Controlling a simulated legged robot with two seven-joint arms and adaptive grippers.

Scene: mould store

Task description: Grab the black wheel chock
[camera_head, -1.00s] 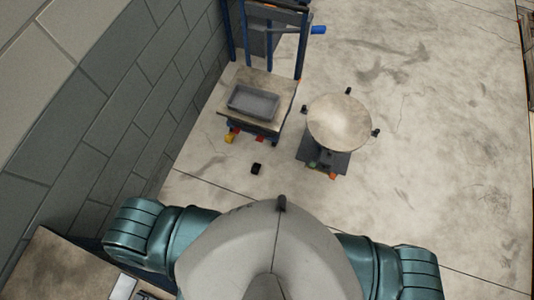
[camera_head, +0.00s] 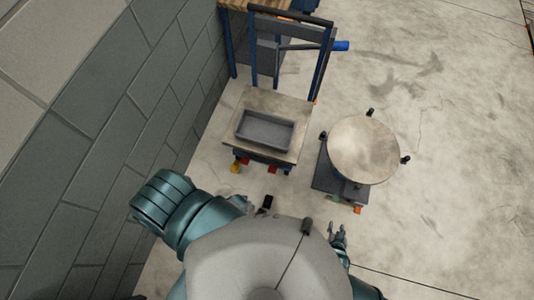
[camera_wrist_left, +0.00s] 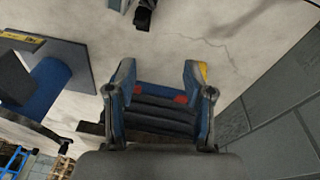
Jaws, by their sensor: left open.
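The black wheel chock (camera_head: 268,203) lies on the floor just ahead of my body in the head view, in front of the trolley. My left gripper (camera_head: 241,203) shows only in part there, a little left of the chock and apart from it. In the left wrist view its two fingers (camera_wrist_left: 160,75) stand apart. A dark object (camera_wrist_left: 144,15) at the top of that view may be the chock; I cannot tell. My right gripper (camera_head: 337,232) is right of the chock, small in the picture, with its fingers apart and nothing seen between them.
A blue-framed trolley (camera_head: 290,105) carrying a grey tray (camera_head: 264,131) stands beyond the chock. A round-topped stand (camera_head: 362,150) is to its right. A block wall (camera_head: 90,130) closes the left side.

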